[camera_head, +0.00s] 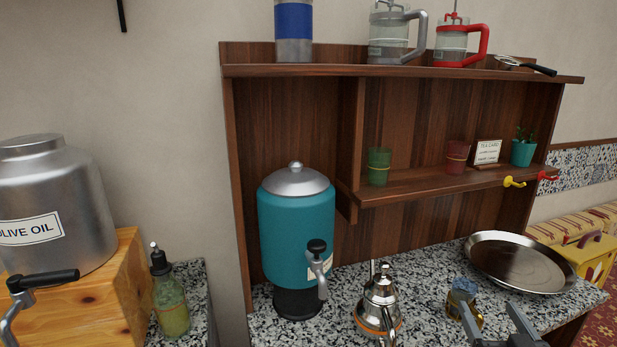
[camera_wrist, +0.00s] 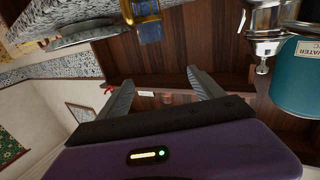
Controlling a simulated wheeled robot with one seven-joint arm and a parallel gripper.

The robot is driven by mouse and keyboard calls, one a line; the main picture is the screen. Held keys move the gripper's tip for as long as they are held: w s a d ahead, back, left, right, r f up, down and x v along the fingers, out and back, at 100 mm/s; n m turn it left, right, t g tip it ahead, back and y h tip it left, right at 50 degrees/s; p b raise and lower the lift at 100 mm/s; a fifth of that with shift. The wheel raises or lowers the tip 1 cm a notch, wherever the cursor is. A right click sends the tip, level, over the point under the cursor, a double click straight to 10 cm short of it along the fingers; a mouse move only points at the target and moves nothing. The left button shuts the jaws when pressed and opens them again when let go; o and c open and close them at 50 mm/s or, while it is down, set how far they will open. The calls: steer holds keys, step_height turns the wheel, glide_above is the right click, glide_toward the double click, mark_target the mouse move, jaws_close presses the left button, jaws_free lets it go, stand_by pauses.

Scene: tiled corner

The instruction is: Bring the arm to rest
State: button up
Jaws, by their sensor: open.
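My gripper (camera_head: 490,312) shows at the bottom right edge of the head view, in front of the granite counter. In the wrist view my gripper (camera_wrist: 160,80) has its two grey fingers spread apart with nothing between them. Beyond the fingers are the wooden shelf back and a small red cup (camera_wrist: 168,98), well away from them.
A silver kettle (camera_head: 380,302) and teal dispenser (camera_head: 296,232) stand left of my gripper. A round metal tray (camera_head: 520,262) lies behind it. The wooden shelf (camera_head: 400,72) holds glass presses; yellow and red hooks (camera_head: 514,182) jut from its lower board. An olive oil drum (camera_head: 50,200) stands far left.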

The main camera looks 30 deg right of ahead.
steer(key=s+a+f+n+t+y, duration=0.2)
steer(key=s+a+y, duration=0.1)
steer(key=a, duration=0.8)
steer(key=s+a+f+n+t+y, duration=0.1)
steer(key=s+a+f+n+y, duration=0.15)
steer(key=a, duration=0.85)
steer(key=s+a+f+n+g+y, duration=0.2)
steer(key=s+a+y, duration=0.3)
steer(key=s+a, duration=0.7)
steer(key=shift+s+a+f+n+y, duration=0.2)
steer(key=shift+s+f+n+y, duration=0.15)
steer(key=shift+s+f+n, duration=0.15)
